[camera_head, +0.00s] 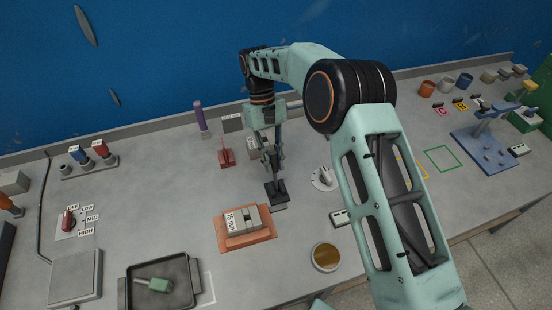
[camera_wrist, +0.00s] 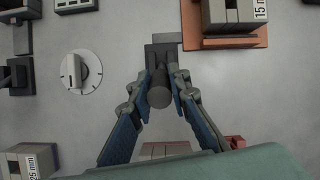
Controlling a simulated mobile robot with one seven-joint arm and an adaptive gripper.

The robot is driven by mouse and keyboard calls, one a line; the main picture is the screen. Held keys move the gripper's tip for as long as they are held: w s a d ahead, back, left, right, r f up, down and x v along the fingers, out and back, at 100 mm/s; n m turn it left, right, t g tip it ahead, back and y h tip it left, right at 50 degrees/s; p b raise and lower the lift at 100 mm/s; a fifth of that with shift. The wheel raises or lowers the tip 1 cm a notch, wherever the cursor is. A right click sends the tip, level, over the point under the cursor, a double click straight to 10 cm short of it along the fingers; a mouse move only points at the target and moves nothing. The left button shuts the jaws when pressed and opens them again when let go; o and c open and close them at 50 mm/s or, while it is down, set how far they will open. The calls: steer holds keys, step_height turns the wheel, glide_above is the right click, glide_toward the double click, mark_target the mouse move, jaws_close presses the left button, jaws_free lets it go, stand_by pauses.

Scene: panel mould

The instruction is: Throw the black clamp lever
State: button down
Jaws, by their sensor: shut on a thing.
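The black clamp lever (camera_head: 276,191) stands on the grey bench, its dark base plate on the bench top. In the wrist view its round dark handle (camera_wrist: 158,93) rises toward the camera between the fingers. My gripper (camera_head: 273,168) reaches down from above and is shut on the handle; the blue-padded fingers lie on either side of it in the wrist view (camera_wrist: 161,85). In the head view the fingers hide much of the handle, so its exact tilt is hard to tell.
An orange base (camera_head: 224,242) with a 15 mm block lies close in front of the lever. A white dial (camera_head: 323,179) is to its right, a red clamp (camera_head: 225,155) to its left. A dark tray (camera_head: 133,272) sits front left. Bare bench lies left of the orange base.

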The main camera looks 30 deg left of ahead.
steer(key=shift+w+a+f+g+h, duration=0.1)
steer(key=shift+w+a+g+h, duration=0.1)
steer(key=shift+a+g+h, duration=0.1)
stand_by(0.4)
steer(key=c, duration=1.8)
jaws_free()
step_height(320, 180, up, 10)
